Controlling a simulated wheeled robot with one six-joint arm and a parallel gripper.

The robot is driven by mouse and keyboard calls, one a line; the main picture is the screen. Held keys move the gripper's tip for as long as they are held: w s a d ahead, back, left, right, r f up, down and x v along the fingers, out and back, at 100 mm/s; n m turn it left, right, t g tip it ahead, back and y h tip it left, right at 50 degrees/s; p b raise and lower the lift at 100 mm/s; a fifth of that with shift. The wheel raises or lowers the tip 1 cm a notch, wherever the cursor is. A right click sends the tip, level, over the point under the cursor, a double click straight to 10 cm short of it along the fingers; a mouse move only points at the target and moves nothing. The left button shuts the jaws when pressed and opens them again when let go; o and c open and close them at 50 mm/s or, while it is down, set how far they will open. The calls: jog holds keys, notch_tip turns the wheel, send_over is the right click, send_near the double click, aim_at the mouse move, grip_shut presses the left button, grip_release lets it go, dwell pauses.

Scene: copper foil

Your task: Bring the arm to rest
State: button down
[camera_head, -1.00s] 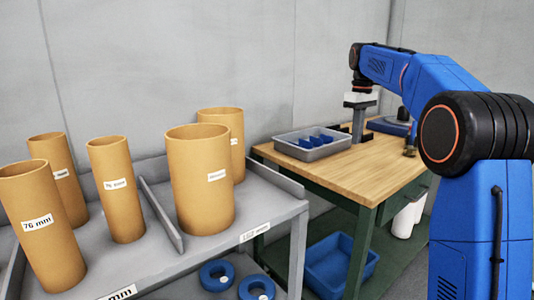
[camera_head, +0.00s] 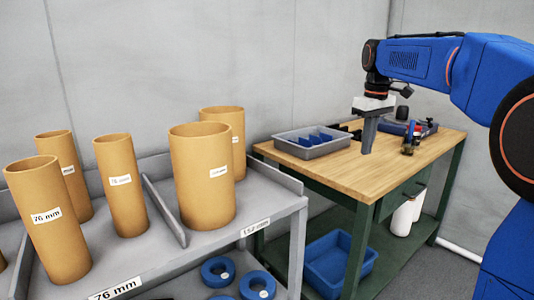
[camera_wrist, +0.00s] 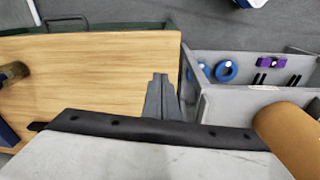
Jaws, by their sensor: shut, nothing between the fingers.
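My blue arm reaches in from the right of the head view.
A grey cart (camera_head: 270,202) carries several brown cardboard tubes (camera_head: 202,180), with blue rings (camera_head: 218,272) on its lower shelf. The grey tray (camera_head: 312,148) holds blue parts. Tools (camera_head: 410,135) stand at the bench's right. A blue bin (camera_head: 335,262) is below.

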jog(key=s+f+m+t, duration=0.1)
jog(key=s+f+m, duration=0.1)
jog(key=s+f, duration=0.5)
jog(key=s+f+m+t, duration=0.1)
jog(key=s+f, duration=0.7)
jog(key=s, duration=0.9)
jog(key=s+a+f+m+t, duration=0.1)
jog(key=s+f+m, duration=0.2)
jog(key=s+f, duration=0.5)
jog(key=s, duration=0.4)
jog(key=shift+s+t, duration=0.3)
jog(key=shift+t, duration=0.1)
